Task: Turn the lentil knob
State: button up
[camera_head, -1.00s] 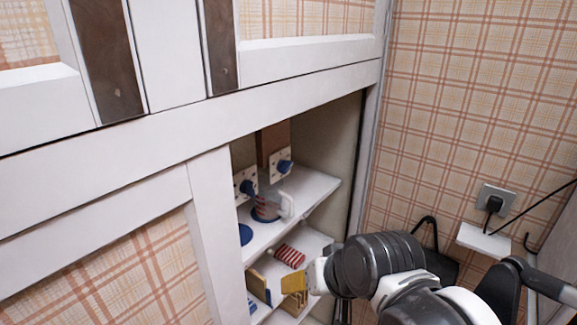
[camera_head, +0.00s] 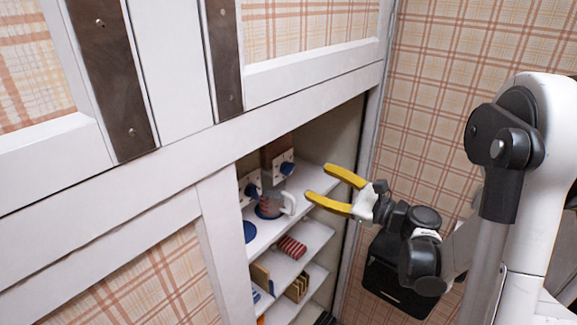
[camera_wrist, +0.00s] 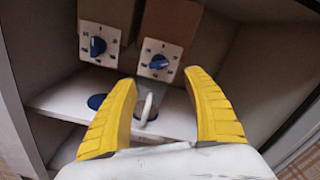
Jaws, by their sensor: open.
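Two blue knobs on white marked plates sit inside the open cabinet, above its upper shelf. The left knob (camera_head: 252,190) also shows in the wrist view (camera_wrist: 97,47). The right knob (camera_head: 286,168) also shows there (camera_wrist: 158,62), with its pointer turned sideways. The markings are too small to read, and I cannot tell which one is the lentil knob. My gripper (camera_head: 318,180), with yellow fingers, is open and empty, right of the knobs and apart from them. In the wrist view my gripper (camera_wrist: 160,78) faces the plates, the right knob appearing between the fingertips.
A clear mug (camera_head: 271,204) with a pale handle stands below the knobs on the upper shelf (camera_head: 280,222). Lower shelves hold a red striped item (camera_head: 292,247) and a wooden rack (camera_head: 297,287). The white cabinet frame (camera_head: 218,225) borders the opening at left.

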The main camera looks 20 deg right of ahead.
aim_at(292, 170)
jog(key=x, duration=1)
jog(key=shift+a+b, duration=0.1)
jog(key=shift+b, duration=0.3)
jog(key=c, duration=1.2)
jog(key=shift+o, duration=0.2)
jog(key=shift+n, duration=0.3)
jog(key=n+b, duration=0.2)
jog(key=n, duration=0.3)
jog(key=shift+n, duration=0.3)
jog(key=n+b, duration=0.1)
jog(key=n, duration=0.5)
jog(key=shift+b, duration=0.3)
jog(key=shift+n, duration=0.3)
